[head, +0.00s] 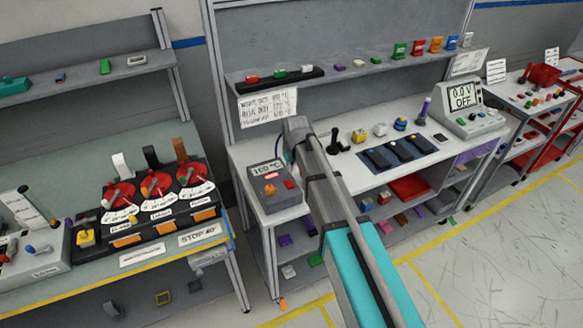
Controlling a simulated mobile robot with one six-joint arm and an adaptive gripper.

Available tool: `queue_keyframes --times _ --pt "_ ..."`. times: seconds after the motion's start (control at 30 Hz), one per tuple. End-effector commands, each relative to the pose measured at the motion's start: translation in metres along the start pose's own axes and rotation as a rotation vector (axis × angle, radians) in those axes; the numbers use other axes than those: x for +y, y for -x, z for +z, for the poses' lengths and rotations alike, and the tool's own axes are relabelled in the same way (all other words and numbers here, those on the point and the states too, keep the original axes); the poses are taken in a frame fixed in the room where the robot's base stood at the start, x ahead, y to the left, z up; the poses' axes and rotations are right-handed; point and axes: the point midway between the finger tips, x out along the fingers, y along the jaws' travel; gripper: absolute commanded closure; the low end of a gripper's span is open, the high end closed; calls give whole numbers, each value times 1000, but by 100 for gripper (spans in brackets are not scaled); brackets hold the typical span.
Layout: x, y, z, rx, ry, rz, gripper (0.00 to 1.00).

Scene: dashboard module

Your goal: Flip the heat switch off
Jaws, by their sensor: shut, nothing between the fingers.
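A grey box with a display reading about 160 °C (267,172) stands at the left end of the middle bench. It has an orange knob (270,190) and a small red switch-like part (289,184) on its front. I cannot read a label that names the heat switch, nor tell the red part's position. My arm reaches up from the bottom right, and its grey end is just right of and above the box. The fingers are not visible; the arm hides whatever is behind it.
A white text card (268,107) stands behind the box. A left bench carries red dials with levers (156,185). A shelf (340,75) with small blocks overhangs the bench.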

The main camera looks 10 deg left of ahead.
Motion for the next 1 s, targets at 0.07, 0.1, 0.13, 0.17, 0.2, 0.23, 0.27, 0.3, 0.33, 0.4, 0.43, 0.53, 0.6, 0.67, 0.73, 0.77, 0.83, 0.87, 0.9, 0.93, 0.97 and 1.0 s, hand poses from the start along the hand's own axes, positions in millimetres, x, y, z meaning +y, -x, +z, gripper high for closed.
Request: queue_keyframes --times 0.07,0.1,0.13,0.17,0.2,0.23,0.27,0.3,0.33,0.4,0.43,0.53,0.6,0.67,0.73,0.77,0.83,0.87,0.9,0.93,0.97,1.0 --pt "0 -10 0 0 0 0 100" --pt "0 -13 0 0 0 0 100" --pt "0 -16 0 0 0 0 100" --pt "0 -18 0 0 0 0 100" --pt "0 -21 0 0 0 0 100" --pt "0 -23 0 0 0 0 100" --pt "0 -26 0 0 0 0 100" --pt "0 -28 0 0 0 0 100" --pt "0 -31 0 0 0 0 100" --pt "0 -36 0 0 0 0 100" --pt "0 -38 0 0 0 0 100" --pt "0 -45 4 0 0 0 100" --pt "0 -50 7 0 0 0 100" --pt "0 -54 8 0 0 0 100" --pt "0 -58 10 0 0 0 100" --pt "0 -60 11 0 0 0 100" --pt "0 -64 12 0 0 0 100" --pt "0 -65 13 0 0 0 100" --pt "0 -66 14 0 0 0 100" --pt "0 -67 14 0 0 0 100" --pt "0 -68 14 0 0 0 100" --pt "0 -69 15 0 0 0 100"
